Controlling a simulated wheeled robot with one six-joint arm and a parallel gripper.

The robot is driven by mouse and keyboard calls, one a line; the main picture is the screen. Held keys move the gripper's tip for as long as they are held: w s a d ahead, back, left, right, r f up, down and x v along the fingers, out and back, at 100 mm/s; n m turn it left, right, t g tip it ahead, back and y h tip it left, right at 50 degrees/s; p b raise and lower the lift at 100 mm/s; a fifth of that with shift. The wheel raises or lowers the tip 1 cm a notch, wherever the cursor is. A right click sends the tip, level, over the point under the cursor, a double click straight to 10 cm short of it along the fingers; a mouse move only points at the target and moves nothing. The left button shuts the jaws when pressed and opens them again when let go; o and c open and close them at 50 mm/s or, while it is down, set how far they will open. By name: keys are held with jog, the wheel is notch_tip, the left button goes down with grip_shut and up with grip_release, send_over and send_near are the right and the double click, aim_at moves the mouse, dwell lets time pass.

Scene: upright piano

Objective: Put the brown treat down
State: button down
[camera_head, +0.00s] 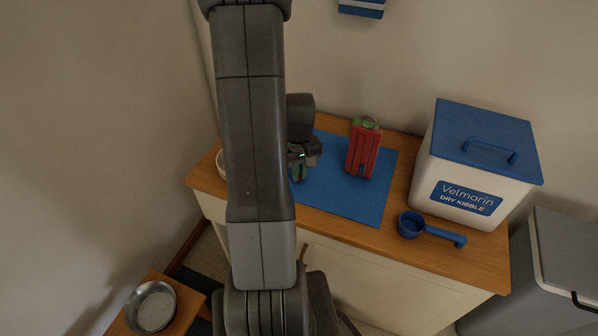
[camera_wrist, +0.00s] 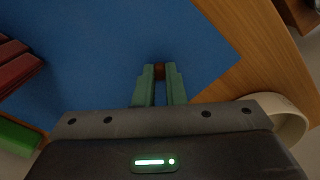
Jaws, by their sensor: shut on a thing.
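The brown treat (camera_wrist: 159,71) is a small dark brown piece between my fingertips in the wrist view. My gripper (camera_wrist: 159,82) has green fingers and is shut on it over the blue mat (camera_wrist: 100,45). I cannot tell whether the treat touches the mat. In the head view my gripper (camera_head: 298,172) is over the left part of the mat (camera_head: 345,200), partly hidden by my arm. The treat is too small or hidden to make out there.
A red container (camera_head: 362,150) with a green top stands on the mat. To the right are a blue scoop (camera_head: 411,225) and a kibble bin (camera_head: 470,165). A pale bowl (camera_wrist: 288,118) is close at my gripper's right in the wrist view. A metal bowl (camera_head: 152,307) is lower left.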

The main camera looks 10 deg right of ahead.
jog(key=shift+f, duration=0.15)
jog(key=c, duration=1.5)
grip_release()
notch_tip(320, 180, up, 12)
jog(key=p, duration=0.2)
jog(key=shift+r, duration=0.2)
jog(key=shift+o, duration=0.2)
